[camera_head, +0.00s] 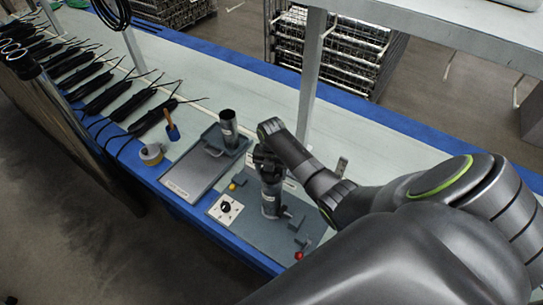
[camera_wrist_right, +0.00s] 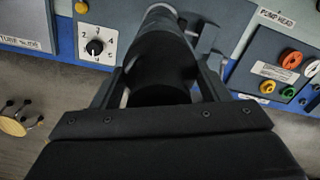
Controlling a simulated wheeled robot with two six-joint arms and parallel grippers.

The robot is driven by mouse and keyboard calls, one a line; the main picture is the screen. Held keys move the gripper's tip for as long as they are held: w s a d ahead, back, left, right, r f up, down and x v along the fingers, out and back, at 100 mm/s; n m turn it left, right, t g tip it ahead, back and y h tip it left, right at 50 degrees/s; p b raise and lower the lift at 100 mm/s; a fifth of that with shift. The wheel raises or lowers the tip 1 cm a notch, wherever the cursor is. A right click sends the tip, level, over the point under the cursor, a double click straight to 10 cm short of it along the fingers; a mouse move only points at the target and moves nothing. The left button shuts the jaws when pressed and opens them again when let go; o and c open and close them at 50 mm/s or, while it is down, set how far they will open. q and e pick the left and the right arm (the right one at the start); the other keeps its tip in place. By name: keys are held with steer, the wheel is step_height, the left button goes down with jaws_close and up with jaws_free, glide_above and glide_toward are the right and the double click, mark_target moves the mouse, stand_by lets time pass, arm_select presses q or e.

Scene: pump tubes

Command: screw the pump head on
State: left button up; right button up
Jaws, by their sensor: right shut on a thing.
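My right gripper (camera_head: 267,158) reaches in from the right and is at the top of an upright grey cylinder (camera_head: 270,198) on the grey work plate. In the right wrist view, the gripper (camera_wrist_right: 162,98) is shut on a dark cylindrical part (camera_wrist_right: 160,62), one finger on each side. I cannot tell whether this part is the pump head or the top of the pump tube. The fingers hide any joint with the cylinder below. My left gripper is not in view.
A tray (camera_head: 185,178) with an upright dark tube (camera_head: 228,126) lies left of the work plate. The plate has a dial (camera_head: 225,208) and a red knob (camera_head: 299,256). A panel labelled "PUMP HEAD" (camera_wrist_right: 277,45) has coloured rings. A shelf post (camera_head: 311,75) stands behind.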

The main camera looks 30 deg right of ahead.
steer(key=shift+m, duration=1.7)
steer(key=shift+m, duration=0.6)
steer(key=shift+w+m, duration=0.1)
steer(key=shift+m, duration=1)
steer(key=shift+m, duration=1.7)
